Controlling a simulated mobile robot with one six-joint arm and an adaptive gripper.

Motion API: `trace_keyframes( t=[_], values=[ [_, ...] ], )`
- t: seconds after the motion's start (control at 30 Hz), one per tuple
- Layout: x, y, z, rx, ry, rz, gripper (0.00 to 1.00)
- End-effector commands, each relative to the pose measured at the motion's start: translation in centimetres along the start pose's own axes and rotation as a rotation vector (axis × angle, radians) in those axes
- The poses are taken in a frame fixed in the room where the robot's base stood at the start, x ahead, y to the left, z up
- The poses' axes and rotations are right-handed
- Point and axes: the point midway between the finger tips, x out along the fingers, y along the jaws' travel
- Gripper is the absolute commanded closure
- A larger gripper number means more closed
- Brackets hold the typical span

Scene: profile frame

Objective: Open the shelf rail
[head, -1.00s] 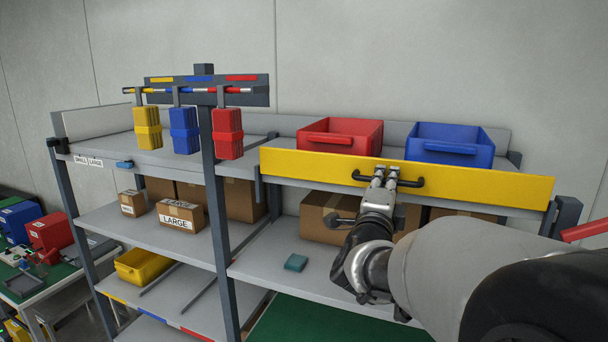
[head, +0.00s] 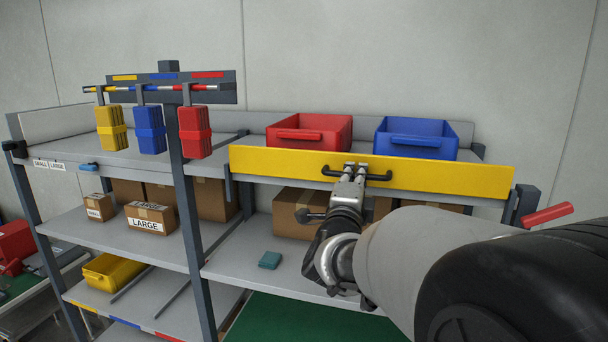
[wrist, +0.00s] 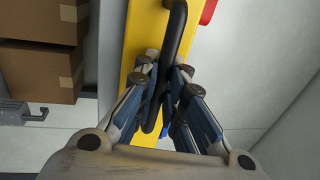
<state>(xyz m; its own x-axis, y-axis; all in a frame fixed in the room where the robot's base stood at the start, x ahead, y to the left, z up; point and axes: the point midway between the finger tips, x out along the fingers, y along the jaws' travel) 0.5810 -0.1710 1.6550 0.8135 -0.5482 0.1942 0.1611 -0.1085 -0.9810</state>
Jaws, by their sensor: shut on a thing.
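The shelf rail is a long yellow board (head: 440,176) across the front of the upper right shelf. It stands upright there, in front of the bins. A black bar handle (head: 380,176) is fixed to its front face. My gripper (head: 355,168) is shut on the handle near its middle. In the wrist view my gripper (wrist: 163,82) has its fingers on either side of the handle (wrist: 176,38), with the yellow rail (wrist: 145,30) behind. The fingers hide part of the handle.
A red bin (head: 310,134) and a blue bin (head: 415,138) stand behind the rail. Cardboard boxes (head: 293,215) and a teal item (head: 270,260) are on the shelf below. A red lever (head: 548,215) is at the right end. Yellow, blue and red cases hang at left.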

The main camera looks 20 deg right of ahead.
Motion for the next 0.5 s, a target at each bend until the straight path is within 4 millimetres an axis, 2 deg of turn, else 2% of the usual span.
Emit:
trace_keyframes(
  t=[0.27, 0.5],
  values=[
    [-0.1, 0.3, 0.0, 0.001, 0.000, -0.003, 1.00],
    [-0.5, 2.7, 0.0, 0.000, 0.000, -0.001, 1.00]
  ],
)
